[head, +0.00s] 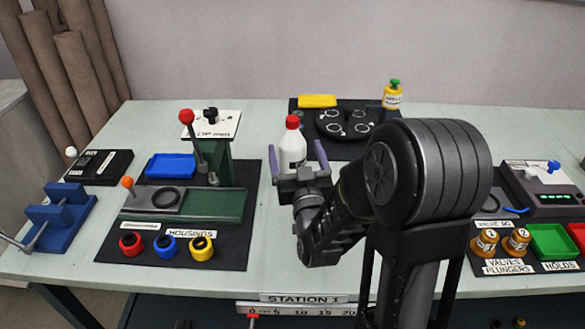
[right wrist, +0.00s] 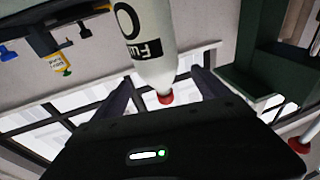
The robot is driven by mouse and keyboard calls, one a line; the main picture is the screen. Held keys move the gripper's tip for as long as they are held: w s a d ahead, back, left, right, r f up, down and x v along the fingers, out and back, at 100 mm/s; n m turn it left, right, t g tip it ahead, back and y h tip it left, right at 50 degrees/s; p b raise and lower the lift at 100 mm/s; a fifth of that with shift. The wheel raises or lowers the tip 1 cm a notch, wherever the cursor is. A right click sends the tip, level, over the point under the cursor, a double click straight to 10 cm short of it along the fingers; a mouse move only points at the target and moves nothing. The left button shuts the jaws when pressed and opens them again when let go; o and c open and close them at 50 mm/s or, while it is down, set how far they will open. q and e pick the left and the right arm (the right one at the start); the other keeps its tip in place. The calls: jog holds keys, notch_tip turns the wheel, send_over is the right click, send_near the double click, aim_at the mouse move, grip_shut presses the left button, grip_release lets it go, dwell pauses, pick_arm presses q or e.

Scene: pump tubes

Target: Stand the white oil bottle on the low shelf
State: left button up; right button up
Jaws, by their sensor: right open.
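The white oil bottle (head: 292,151), with a red cap, stands upright on the bench, left of the black round fixture. My right gripper (head: 297,146) is open, with one purple-grey finger on each side of the bottle. The right wrist view shows the bottle (right wrist: 146,40) upside down between the open fingers (right wrist: 162,88), with a gap at each side; its base is out of frame. A dark surface (head: 218,312) shows below the bench's front edge; I cannot tell if it is the low shelf. My left gripper is not in view.
A green lever press (head: 216,160) stands close left of the bottle. A black round fixture (head: 345,124) and a yellow bottle with a green cap (head: 392,95) are behind to the right. My right arm hides part of the bench. Orange valves (head: 484,243) sit at the right.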

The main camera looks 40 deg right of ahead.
aim_at(295, 159)
notch_tip(295, 159, down, 3)
jog(key=shift+r+b, duration=0.1)
jog(key=shift+b, duration=0.3)
jog(key=shift+w+d+r, duration=0.25)
jog(key=shift+w+d, duration=0.05)
jog(key=shift+w, duration=0.2)
jog(key=shift+w+d+f, duration=0.1)
jog(key=shift+w+d, duration=0.05)
jog(key=shift+w, duration=0.1)
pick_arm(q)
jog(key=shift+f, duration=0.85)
pick_arm(e)
jog(key=shift+w+d, duration=0.15)
jog(key=shift+w, duration=0.25)
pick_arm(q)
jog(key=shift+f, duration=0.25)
pick_arm(e)
jog(key=x, duration=0.5)
jog(key=shift+c, duration=0.3)
